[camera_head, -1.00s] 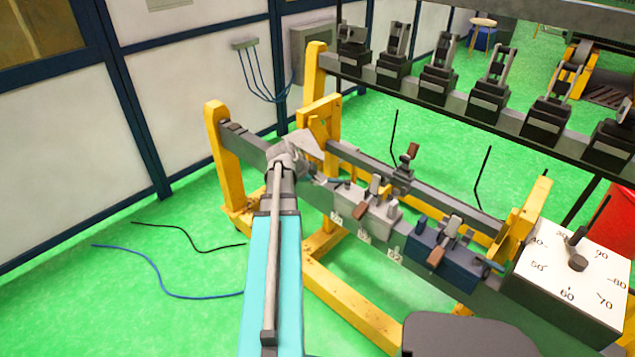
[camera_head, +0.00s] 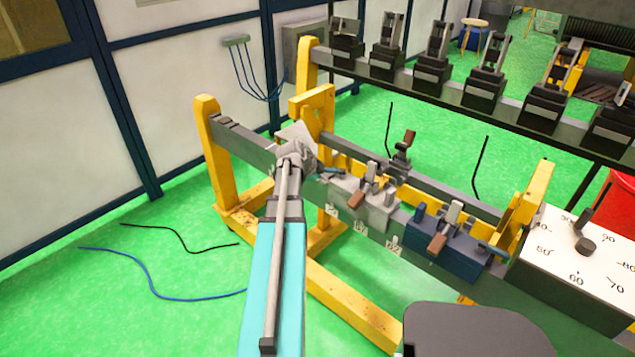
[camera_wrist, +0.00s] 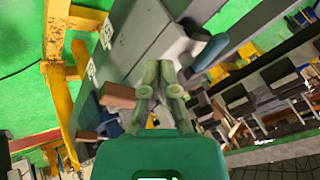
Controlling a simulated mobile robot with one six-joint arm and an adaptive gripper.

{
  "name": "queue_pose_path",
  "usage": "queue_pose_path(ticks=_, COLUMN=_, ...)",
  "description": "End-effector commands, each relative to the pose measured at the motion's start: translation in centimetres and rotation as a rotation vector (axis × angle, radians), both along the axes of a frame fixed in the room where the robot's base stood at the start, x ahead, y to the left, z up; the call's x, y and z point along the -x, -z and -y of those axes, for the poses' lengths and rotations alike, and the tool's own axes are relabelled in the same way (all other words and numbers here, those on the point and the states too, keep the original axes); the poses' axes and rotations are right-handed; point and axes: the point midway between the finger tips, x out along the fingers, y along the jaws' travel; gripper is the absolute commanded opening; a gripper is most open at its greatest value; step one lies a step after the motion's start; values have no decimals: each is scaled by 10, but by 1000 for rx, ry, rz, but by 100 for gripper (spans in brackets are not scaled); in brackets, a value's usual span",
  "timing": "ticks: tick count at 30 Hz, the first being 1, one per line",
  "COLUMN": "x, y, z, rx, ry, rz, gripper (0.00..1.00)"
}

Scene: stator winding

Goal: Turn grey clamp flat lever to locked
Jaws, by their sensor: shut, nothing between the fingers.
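The grey clamp (camera_head: 378,216) sits on the near rail in the head view. Its brown-ended lever (camera_head: 357,197) points down toward the front. A flat blue-ended lever (camera_head: 331,172) lies at the clamp's left end, close to my wrist. In the wrist view the blue end (camera_wrist: 209,52) is right of my fingers, and a brown lever end (camera_wrist: 117,95) is left of them. My gripper (camera_wrist: 158,66) is shut and empty, with its tips over the grey clamp, between these two ends. Whether the fingers touch the clamp is unclear. The head view hides the fingers behind my wrist.
A navy clamp (camera_head: 447,252) with a brown-ended lever stands to the right on the same rail. A white dial box (camera_head: 580,262) is further right. Yellow frame posts (camera_head: 222,160) flank the rails. Several black clamps line the back shelf (camera_head: 450,95).

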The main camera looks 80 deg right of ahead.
Motion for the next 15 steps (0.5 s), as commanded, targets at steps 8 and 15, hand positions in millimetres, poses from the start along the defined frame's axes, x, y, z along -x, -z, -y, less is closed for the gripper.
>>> queue_pose_path(ticks=8, x=1, y=1, z=33, rx=0, ry=-2, rz=0, gripper=0)
queue_pose_path(ticks=15, x=2, y=1, z=41, rx=0, ry=-3, rz=1, gripper=0)
